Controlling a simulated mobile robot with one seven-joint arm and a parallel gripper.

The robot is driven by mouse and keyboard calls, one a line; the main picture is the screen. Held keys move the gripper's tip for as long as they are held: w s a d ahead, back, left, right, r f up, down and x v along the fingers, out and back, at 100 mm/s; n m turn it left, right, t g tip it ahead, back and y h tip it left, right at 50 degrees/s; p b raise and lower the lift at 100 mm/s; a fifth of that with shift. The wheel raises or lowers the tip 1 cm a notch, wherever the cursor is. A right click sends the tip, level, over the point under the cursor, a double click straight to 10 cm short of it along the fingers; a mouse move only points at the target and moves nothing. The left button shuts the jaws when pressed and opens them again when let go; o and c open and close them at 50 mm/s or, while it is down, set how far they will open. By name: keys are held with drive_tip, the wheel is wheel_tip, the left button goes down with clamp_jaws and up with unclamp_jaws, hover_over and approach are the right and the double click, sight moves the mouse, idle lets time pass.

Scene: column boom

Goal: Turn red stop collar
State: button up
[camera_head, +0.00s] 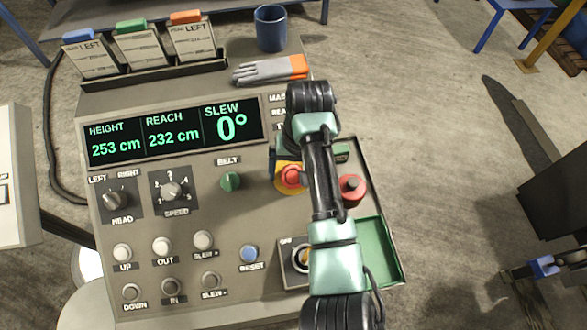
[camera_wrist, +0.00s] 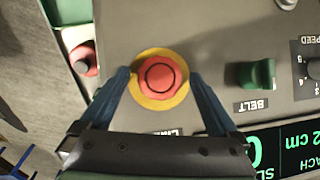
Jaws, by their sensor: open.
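The red stop collar (camera_wrist: 163,77) is a scalloped red knob on a round yellow plate (camera_wrist: 146,99) on the control panel. In the wrist view my gripper (camera_wrist: 160,80) is open, with one blue-grey finger on each side of the collar. Whether the fingers touch it I cannot tell. In the head view the red collar (camera_head: 291,177) shows at the left of my arm, partly hidden by it.
A green belt knob (camera_head: 230,182) is to the left. The display (camera_head: 175,134) reads height 253 cm, reach 232 cm, slew 0°.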

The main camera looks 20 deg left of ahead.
drive_tip(key=c, duration=1.4)
